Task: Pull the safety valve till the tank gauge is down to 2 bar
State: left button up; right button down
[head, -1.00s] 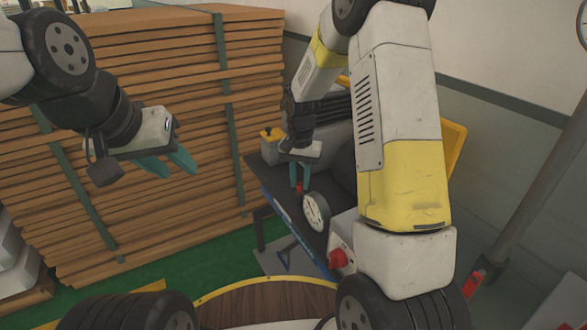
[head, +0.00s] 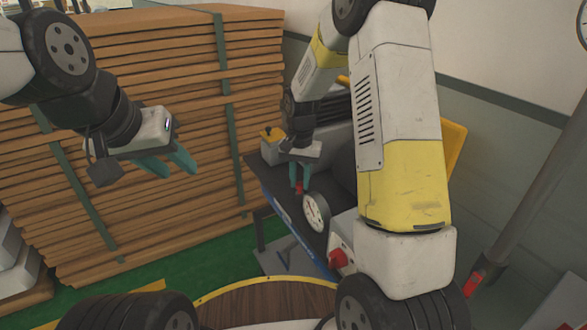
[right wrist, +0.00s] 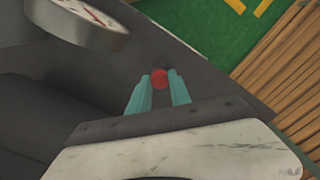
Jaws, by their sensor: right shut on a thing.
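The safety valve shows as a small red knob (head: 299,188) beside the tank gauge, and as a red cap in the right wrist view (right wrist: 160,79). My right gripper (head: 299,182) has its teal fingers shut on the valve. The tank gauge (head: 316,212) is a round white dial just right of the valve. Its edge also shows in the right wrist view (right wrist: 88,14). The pointer is too small to read for sure. My left gripper (head: 168,168) hangs empty in front of the board stack, its two teal fingers apart.
A tall strapped stack of brown boards (head: 170,90) fills the left and back. A red knob on a grey box (head: 338,259) sits below the gauge. A small grey and yellow box (head: 271,145) stands at the far end. Green floor (head: 190,248) lies in front of the stack.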

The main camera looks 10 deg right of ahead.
aim_at(299, 183)
dwell(0.3)
jog(key=shift+r, duration=0.8)
jog(key=c, duration=1.2)
grip_release()
jog(key=shift+r, duration=3.85)
jog(key=shift+r, duration=0.1)
